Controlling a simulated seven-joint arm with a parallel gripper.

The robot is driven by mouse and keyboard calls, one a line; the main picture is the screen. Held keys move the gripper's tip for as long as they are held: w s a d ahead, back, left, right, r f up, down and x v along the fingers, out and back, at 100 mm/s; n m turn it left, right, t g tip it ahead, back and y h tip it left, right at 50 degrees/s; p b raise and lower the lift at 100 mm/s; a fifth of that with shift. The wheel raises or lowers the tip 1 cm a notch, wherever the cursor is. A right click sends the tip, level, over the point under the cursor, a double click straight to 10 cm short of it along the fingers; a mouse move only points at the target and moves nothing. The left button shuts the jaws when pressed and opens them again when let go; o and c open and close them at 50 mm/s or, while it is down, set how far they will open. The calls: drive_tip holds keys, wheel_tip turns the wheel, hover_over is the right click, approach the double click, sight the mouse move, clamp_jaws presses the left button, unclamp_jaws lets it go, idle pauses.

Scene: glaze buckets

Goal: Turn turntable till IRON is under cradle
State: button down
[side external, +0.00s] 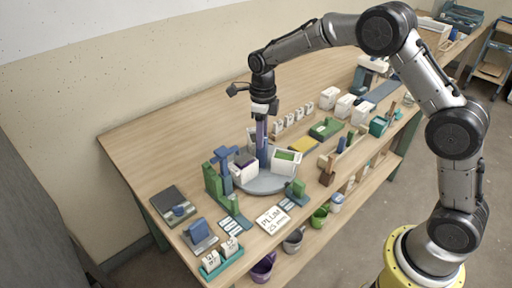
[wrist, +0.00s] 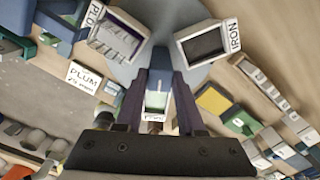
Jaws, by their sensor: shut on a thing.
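The round grey turntable (side external: 265,185) carries white buckets. My gripper (side external: 262,140) points down over its middle, shut on an upright blue post (wrist: 160,58) there. In the wrist view, the IRON bucket (wrist: 204,43), with dark glaze, is at upper right; in the side view it is mostly hidden. The PLUM bucket (wrist: 112,35) is at upper left, beside the blue-green stand (wrist: 52,28), which appears to be the cradle; the stand also shows in the side view (side external: 213,180). A bucket with green contents (side external: 286,160) sits on the turntable's right side.
A card reading PLUM 25 mm (side external: 272,219) lies in front of the turntable. A teal tray of white blocks (side external: 222,260) is at the front left. Several white tags, boxes and a green tray (side external: 326,129) stand to the right. The table's back left is clear.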

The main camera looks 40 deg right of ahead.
drive_tip(key=n, duration=0.6)
drive_tip(key=shift+n, duration=1)
drive_tip(key=n, duration=0.8)
